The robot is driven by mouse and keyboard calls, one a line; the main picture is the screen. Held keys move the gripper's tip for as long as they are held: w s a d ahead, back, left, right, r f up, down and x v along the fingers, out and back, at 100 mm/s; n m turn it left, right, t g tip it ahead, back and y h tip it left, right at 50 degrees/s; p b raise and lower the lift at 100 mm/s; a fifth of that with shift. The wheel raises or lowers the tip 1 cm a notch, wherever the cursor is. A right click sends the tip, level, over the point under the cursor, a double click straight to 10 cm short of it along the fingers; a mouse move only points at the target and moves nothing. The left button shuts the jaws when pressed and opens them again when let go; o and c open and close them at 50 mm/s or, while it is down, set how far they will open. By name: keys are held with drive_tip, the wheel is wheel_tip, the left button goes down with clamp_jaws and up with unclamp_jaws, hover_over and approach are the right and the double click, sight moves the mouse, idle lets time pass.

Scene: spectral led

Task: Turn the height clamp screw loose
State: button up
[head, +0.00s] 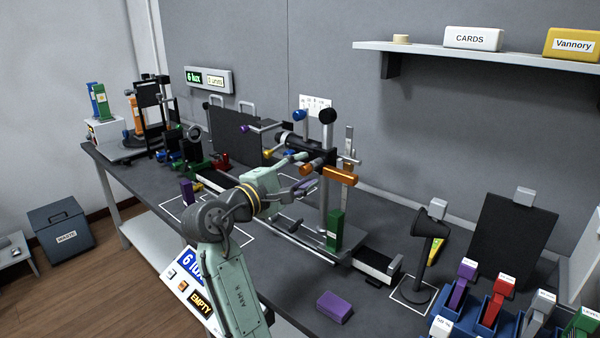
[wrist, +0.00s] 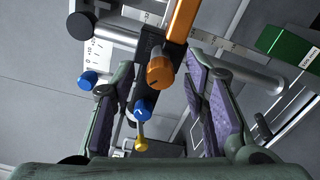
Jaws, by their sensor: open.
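An instrument on an upright post (head: 326,205) stands on a rail on the bench. It carries an orange bar (head: 341,175) and a ribbed orange knob (head: 308,169), plus blue, yellow, purple and black knobs. No label shows which one is the height clamp screw. My gripper (head: 309,174) is open and reaches to the instrument from the front left. In the wrist view the orange knob (wrist: 160,70) lies between the open fingers (wrist: 152,82), near their tips, with no clear contact. The orange bar (wrist: 183,17) is just beyond. A blue knob (wrist: 144,107) and yellow knob (wrist: 141,144) also show between the fingers.
A green block (head: 335,228) stands by the post's foot. A purple block (head: 335,307) lies on the bench front. A black lamp-like stand (head: 425,250) and a blue rack (head: 495,310) are to the right. Another blue knob (wrist: 88,80) is close to the left finger.

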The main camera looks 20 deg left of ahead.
drive_tip(key=v, duration=1.2)
drive_tip(key=shift+c, duration=0.3)
idle(1.1)
